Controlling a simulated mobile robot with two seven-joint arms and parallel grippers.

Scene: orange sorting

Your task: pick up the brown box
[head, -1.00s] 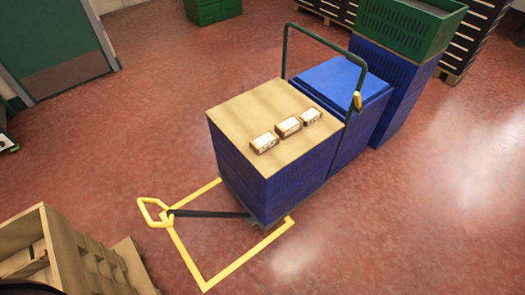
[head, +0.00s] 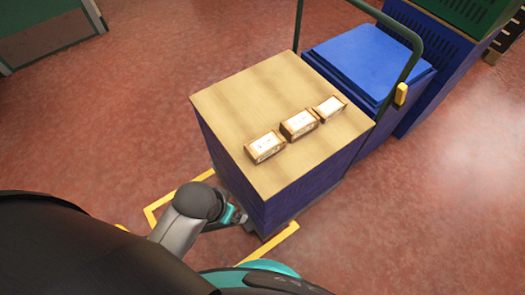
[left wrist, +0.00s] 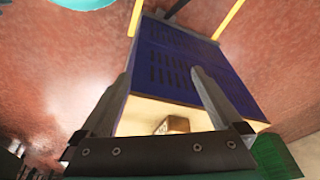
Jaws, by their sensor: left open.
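Three small brown boxes with white labels lie in a row on the tan top of a blue crate stack (head: 232,98): a near-left box (head: 265,147), a middle box (head: 299,123) and a far-right box (head: 330,108). My left arm comes in from the lower left of the head view and ends beside the stack's near side, left of and lower than the boxes. My left gripper (left wrist: 161,72) is open and empty in the left wrist view. Beyond its fingers are the blue crates, the tan top and a brown box (left wrist: 178,124). My right gripper is not in view.
The stack stands on a cart with a dark green handle (head: 410,55). Blue-lidded crates (head: 365,58) stand behind it, with a green crate (head: 475,15) farther back. Yellow floor marking (head: 272,243) lies around the near side. Red floor is clear left and right.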

